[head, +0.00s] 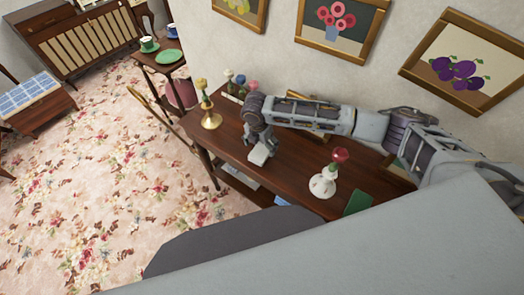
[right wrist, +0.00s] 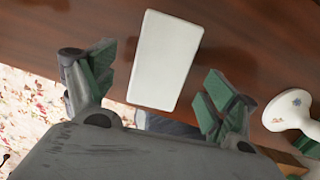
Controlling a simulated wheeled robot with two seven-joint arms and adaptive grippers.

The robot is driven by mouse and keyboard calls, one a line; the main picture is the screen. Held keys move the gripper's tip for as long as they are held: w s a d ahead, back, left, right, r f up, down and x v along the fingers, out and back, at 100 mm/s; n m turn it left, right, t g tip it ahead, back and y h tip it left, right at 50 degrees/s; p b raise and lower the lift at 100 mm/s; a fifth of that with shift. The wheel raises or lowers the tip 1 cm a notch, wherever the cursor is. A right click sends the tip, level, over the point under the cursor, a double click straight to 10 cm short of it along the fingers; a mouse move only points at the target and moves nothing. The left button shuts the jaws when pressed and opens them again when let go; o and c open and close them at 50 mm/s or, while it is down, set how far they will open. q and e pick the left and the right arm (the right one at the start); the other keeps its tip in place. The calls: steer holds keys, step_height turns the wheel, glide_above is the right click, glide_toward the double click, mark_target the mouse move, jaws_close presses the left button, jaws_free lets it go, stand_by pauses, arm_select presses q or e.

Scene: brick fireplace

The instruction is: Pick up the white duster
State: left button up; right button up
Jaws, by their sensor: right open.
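The white duster (right wrist: 165,58) is a plain white rectangular block on the dark wooden table. In the right wrist view it lies between and ahead of the two fingers of my right gripper (right wrist: 156,84), which is open and empty, with space on both sides of the block. In the head view the duster (head: 259,156) shows as a small white patch just below my right gripper (head: 262,140). The gripper hides part of it there. My left gripper is not in view.
A green item (head: 357,203) lies at the right. Framed pictures hang behind.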

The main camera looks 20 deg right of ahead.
mark_target(262, 149)
steer(key=shift+w+d+f, duration=0.1)
steer(key=shift+f, duration=0.85)
steer(key=shift+w+d+f, duration=0.1)
steer(key=shift+f, duration=0.8)
steer(key=shift+s, duration=0.1)
steer(key=c, duration=1.1)
steer(key=shift+r, duration=0.15)
steer(key=shift+r, duration=4.9)
